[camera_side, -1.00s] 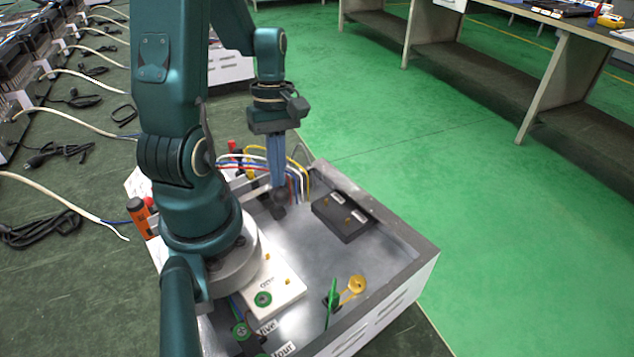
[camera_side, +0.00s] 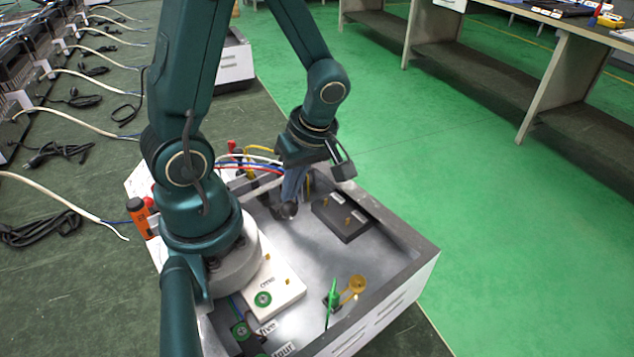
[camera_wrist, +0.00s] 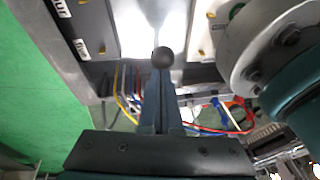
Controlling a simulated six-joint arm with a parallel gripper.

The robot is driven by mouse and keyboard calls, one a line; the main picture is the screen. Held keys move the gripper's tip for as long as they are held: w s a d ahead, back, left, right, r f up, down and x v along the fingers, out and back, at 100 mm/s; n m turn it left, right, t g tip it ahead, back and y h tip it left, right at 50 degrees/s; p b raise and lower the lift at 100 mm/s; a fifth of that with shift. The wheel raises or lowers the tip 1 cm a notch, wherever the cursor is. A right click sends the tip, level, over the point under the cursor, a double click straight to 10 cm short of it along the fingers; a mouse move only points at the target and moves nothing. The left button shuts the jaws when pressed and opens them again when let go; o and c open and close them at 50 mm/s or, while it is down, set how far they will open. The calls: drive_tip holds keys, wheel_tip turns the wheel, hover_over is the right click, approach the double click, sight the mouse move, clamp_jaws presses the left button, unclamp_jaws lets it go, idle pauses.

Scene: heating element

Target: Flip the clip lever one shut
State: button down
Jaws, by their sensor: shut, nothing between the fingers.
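My gripper (camera_side: 289,208) is shut, with a dark round piece at its tips. It hangs tilted inside the metal box, left of a dark block (camera_side: 340,218) with small yellow parts and white labels. The wrist view shows the closed fingers (camera_wrist: 161,62) pointing at the bright box floor. I cannot tell which part is clip lever one. A green upright lever (camera_side: 331,302) stands near the box's front wall beside a yellow ring-ended piece (camera_side: 356,285). A white block (camera_side: 275,290) with a green ring lies near my base, its lettering too small to read surely.
The metal box (camera_side: 405,270) has raised walls around the work. Red, white, blue and yellow wires (camera_side: 262,160) cross its back edge close to my gripper; they also show in the wrist view (camera_wrist: 205,128). An orange-handled tool (camera_side: 140,215) stands at the left. The middle of the box floor is clear.

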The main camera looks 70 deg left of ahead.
drive_tip(key=d+y, duration=0.1)
drive_tip(key=d+f+y, duration=0.1)
drive_tip(key=shift+w+d+f+g+y, duration=0.1)
drive_tip(key=shift+w+f+g+y, duration=0.2)
drive_tip(key=shift+y, duration=0.1)
drive_tip(key=shift+w+d+f, duration=0.25)
drive_tip(key=shift+d+f, duration=0.75)
drive_tip(key=shift+f, duration=0.15)
drive_tip(key=shift+f, duration=0.1)
drive_tip(key=shift+w+r, duration=0.15)
drive_tip(key=shift+r, duration=0.35)
drive_tip(key=d+f+v, duration=0.1)
drive_tip(key=v, duration=1.1)
drive_tip(key=shift+w+d, duration=0.25)
drive_tip(key=shift+w, duration=0.05)
drive_tip(key=shift+r, duration=0.15)
